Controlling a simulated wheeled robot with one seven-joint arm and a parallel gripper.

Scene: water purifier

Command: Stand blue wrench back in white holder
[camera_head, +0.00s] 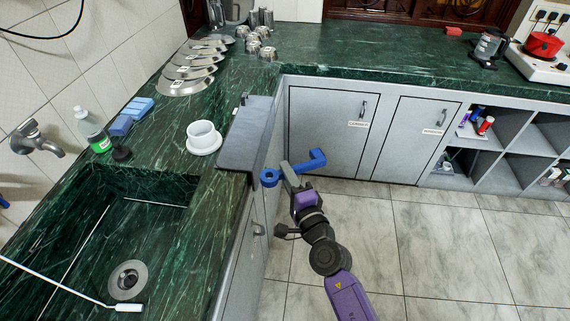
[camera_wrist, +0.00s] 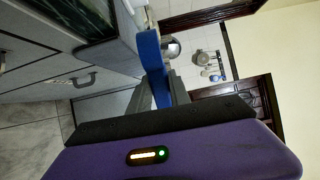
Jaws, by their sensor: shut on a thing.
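The blue wrench (camera_head: 308,162) is in my gripper (camera_head: 290,177), held in the air in front of the counter edge. It lies roughly level in the head view, with its ring end at the left, close to the grey board, and its angled end at the right. The wrench also shows in the wrist view (camera_wrist: 151,62), between the fingers of my gripper (camera_wrist: 160,92). The white holder (camera_head: 203,136) is a round cup on a wider base, standing on the green counter to the left of the wrench. Its opening faces up and looks empty.
A grey board (camera_head: 246,135) lies along the counter edge between the holder and my gripper. A sink (camera_head: 90,240) is in front of the holder. A bottle (camera_head: 90,128), blue sponges (camera_head: 130,115) and several metal lids (camera_head: 188,72) stand on the counter.

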